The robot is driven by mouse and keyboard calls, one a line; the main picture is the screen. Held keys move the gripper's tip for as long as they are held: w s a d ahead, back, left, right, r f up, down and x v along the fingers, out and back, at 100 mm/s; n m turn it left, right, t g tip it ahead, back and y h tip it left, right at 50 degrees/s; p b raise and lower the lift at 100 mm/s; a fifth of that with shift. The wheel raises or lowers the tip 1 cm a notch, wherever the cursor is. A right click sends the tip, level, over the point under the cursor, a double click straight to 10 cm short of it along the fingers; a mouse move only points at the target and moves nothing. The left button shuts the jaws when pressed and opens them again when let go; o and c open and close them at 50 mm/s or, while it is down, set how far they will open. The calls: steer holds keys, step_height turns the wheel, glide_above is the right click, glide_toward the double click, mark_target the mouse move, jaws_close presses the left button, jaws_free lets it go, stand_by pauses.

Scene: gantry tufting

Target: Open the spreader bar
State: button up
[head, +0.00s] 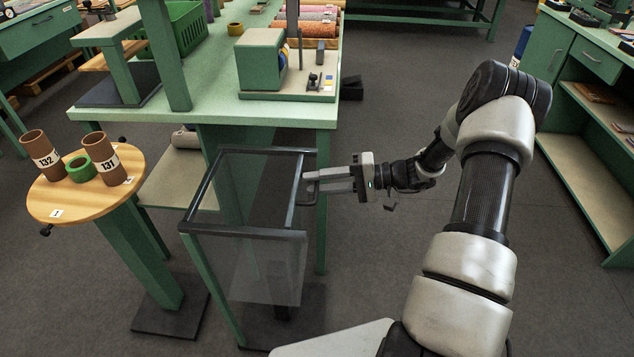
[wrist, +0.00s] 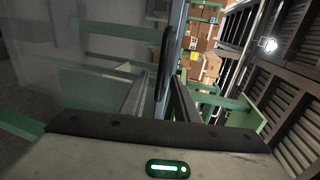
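A dark rectangular frame (head: 243,232) with a clear bag (head: 265,268) hanging from it stands on a green post in front of the bench. Its right-hand bar (head: 296,190) carries a dark handle (head: 309,187) on the outer side; I take this bar to be the spreader bar. My gripper (head: 318,180) reaches in from the right, with its fingertips at the handle. In the wrist view the handle (wrist: 163,65) stands between the two fingers, with a gap visible beside it. The gripper looks open. Whether a finger touches the handle is unclear.
A round wooden table (head: 75,202) at left holds brown tubes marked 132 and 131 and a green roll (head: 81,168). The green bench (head: 250,110) stands behind the frame. Shelving (head: 590,160) stands at right.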

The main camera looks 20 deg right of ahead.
steer(key=p+v, duration=0.1)
steer(key=v, duration=1.6)
steer(key=s+a+r+n+g+h+p, duration=0.1)
steer(key=s+a+r+n+g+h, duration=0.15)
steer(key=a+r, duration=0.45)
steer(key=s+a+r+n+g+h+p, duration=0.1)
steer(key=s+a+r+g+h, duration=0.25)
steer(key=a+r, duration=0.3)
steer(key=s+a+r+n+t+h, duration=0.1)
steer(key=s+a+r+h, duration=0.25)
steer(key=s+r, duration=0.2)
steer(key=s+a+r+n+t+h, duration=0.1)
steer(key=s+a+r+n+h, duration=0.1)
steer(key=s+r+h, duration=0.3)
steer(key=s+f+m+t+b, duration=0.2)
steer(key=s+t, duration=0.2)
steer(key=s, duration=0.1)
step_height(320, 180, up, 19)
steer(key=p, duration=1.9)
steer(key=shift+w, duration=0.2)
steer(key=shift+d+f+m, duration=0.1)
steer(key=shift+m, duration=0.15)
